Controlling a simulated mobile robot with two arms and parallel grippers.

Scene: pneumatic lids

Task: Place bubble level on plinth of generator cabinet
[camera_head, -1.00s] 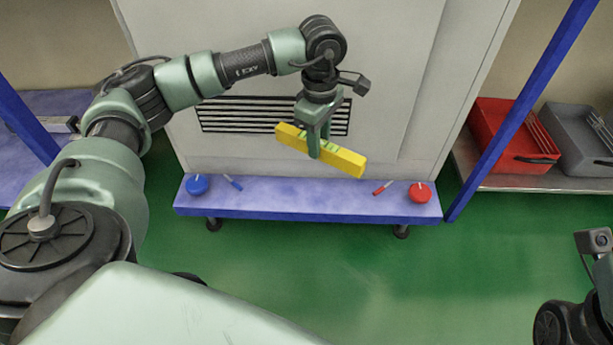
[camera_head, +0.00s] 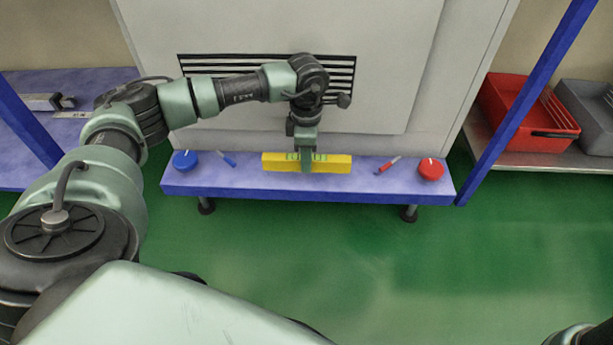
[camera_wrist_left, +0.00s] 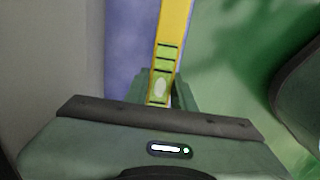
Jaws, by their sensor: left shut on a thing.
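The yellow bubble level (camera_head: 335,164) is level and parallel to the front of the blue plinth (camera_head: 228,189) of the grey generator cabinet (camera_head: 380,60). My left gripper (camera_head: 306,165) is shut on the middle of the level from above. The level is at the plinth top, between the markers; I cannot tell whether it touches the surface. In the left wrist view the level (camera_wrist_left: 172,30) runs up from between the fingers, with its green vial showing, over the blue plinth (camera_wrist_left: 130,40). My right gripper is not in view.
On the plinth, a blue round object (camera_head: 185,160) and blue marker (camera_head: 228,158) lie left of the level. A red marker (camera_head: 388,166) and red round object (camera_head: 431,169) lie right. A red bin (camera_head: 525,115) stands on the right shelf.

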